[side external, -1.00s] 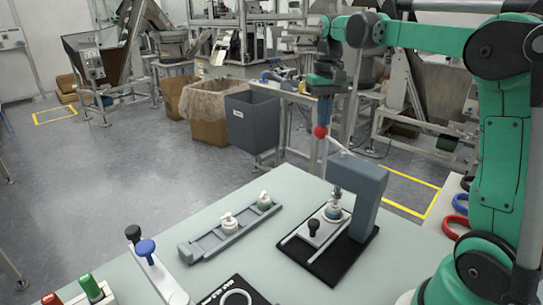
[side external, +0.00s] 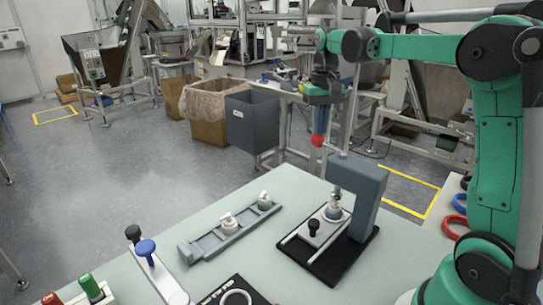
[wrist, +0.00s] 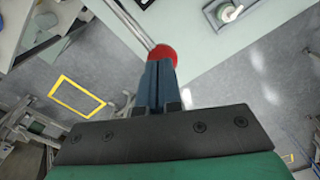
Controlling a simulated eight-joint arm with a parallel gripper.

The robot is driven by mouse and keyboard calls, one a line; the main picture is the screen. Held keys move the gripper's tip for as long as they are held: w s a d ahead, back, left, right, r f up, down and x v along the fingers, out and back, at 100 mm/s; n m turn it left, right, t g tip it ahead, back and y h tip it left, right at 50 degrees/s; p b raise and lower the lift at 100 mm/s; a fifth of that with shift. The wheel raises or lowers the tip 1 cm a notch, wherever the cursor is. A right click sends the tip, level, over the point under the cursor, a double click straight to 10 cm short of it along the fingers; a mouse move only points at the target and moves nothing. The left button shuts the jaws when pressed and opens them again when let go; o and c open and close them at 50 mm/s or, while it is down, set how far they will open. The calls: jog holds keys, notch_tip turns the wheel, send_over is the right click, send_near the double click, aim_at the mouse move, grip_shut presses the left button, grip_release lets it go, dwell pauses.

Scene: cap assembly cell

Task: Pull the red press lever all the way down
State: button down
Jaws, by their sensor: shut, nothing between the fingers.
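The red ball knob (side external: 317,140) of the press lever is at the left of the grey-blue press (side external: 365,190), near the height of its top. My gripper (side external: 320,130) points down with its fingers shut and empty, its tips against or just above the knob. The wrist view shows the red knob (wrist: 163,54) right at the tips of my closed fingers (wrist: 158,66), with the pale lever rod (wrist: 130,22) running to the upper left. The press stands on a black base (side external: 325,268), with a round part (side external: 334,212) beneath its ram.
A grey rail (side external: 207,244) with two white-topped parts lies left of the press on the pale table (side external: 280,190). A grey bin (side external: 250,122) stands beyond the table.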

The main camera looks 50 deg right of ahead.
jog(key=shift+w+f, duration=0.1)
jog(key=shift+f, duration=0.35)
